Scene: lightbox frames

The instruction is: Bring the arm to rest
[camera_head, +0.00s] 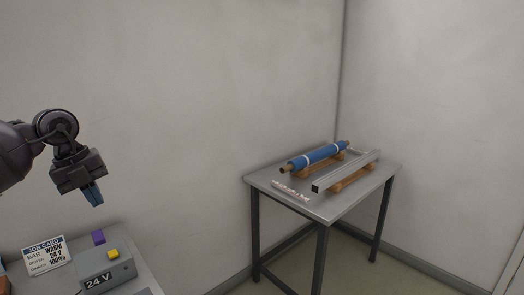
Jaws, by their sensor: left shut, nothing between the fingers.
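My left arm comes in from the left edge. My right gripper is not in view.
A job card (47,255) and a purple piece (98,237) are by the box at lower left. A grey metal table (335,205) stands in the corner, holding a blue roll (318,156) and a metal bar (345,171) on wooden supports. Open floor lies between.

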